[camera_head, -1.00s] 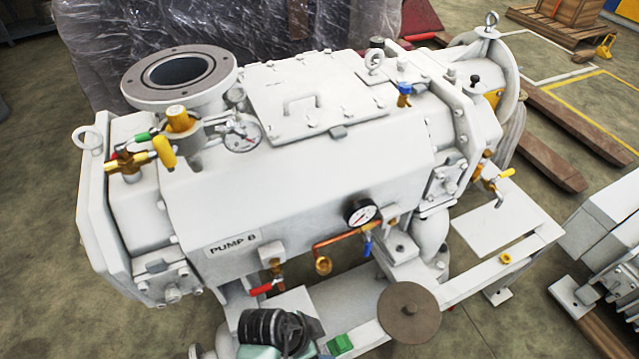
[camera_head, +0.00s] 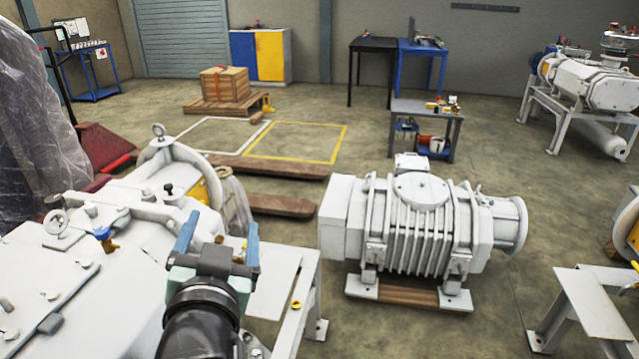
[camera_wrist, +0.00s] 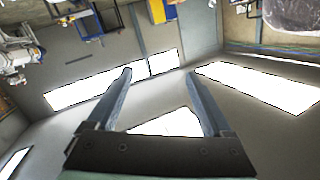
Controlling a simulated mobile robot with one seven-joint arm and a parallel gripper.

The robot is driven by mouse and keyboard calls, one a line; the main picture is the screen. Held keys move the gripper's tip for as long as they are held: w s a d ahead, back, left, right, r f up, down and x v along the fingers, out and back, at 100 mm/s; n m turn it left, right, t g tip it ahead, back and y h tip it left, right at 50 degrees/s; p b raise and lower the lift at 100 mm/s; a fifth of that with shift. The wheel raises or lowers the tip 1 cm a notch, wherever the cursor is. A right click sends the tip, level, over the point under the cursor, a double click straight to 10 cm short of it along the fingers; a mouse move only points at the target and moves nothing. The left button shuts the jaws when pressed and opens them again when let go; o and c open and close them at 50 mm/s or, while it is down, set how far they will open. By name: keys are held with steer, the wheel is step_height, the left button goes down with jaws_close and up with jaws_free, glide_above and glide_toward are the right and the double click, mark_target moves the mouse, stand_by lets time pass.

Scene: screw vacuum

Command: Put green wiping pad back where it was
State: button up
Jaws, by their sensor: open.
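I do not see the green wiping pad in either view now. My gripper (camera_head: 218,238) rises in the head view in front of the large white pump (camera_head: 110,265), its two blue-grey fingers pointing up. They are spread apart with nothing between them. In the wrist view my gripper (camera_wrist: 158,78) is also open and empty, facing the walls and bright ceiling panels, with the room tilted. The lower front of the pump and its frame are outside the head view.
A ribbed white blower (camera_head: 420,230) stands on the floor to the right of my gripper. Behind are a small grey bench (camera_head: 425,107), a wooden crate (camera_head: 224,84) on a pallet and a blue-yellow cabinet (camera_head: 262,55). Open floor lies between the blower and the bench.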

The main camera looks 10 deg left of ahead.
steer(key=s+d+r+t+h, duration=0.1)
steer(key=d+r+t, duration=0.2)
steer(key=d+r, duration=0.35)
steer(key=s+d+r+t+h, duration=0.1)
steer(key=d+r+t, duration=0.15)
steer(key=r, duration=0.75)
steer(key=s+d+r+t+h, duration=0.1)
steer(key=s+d+r+t, duration=0.1)
steer(key=s+d+r, duration=0.2)
steer(key=s+d+r+t+h, duration=0.1)
steer(key=s+d+r+t, duration=0.2)
steer(key=r, duration=0.7)
steer(key=s+d, duration=0.2)
steer(key=shift+s+r+n+h, duration=0.3)
steer(key=shift+s+r+n, duration=0.05)
steer(key=shift+s+n, duration=0.05)
steer(key=shift+r+t, duration=0.1)
steer(key=shift+t, duration=0.15)
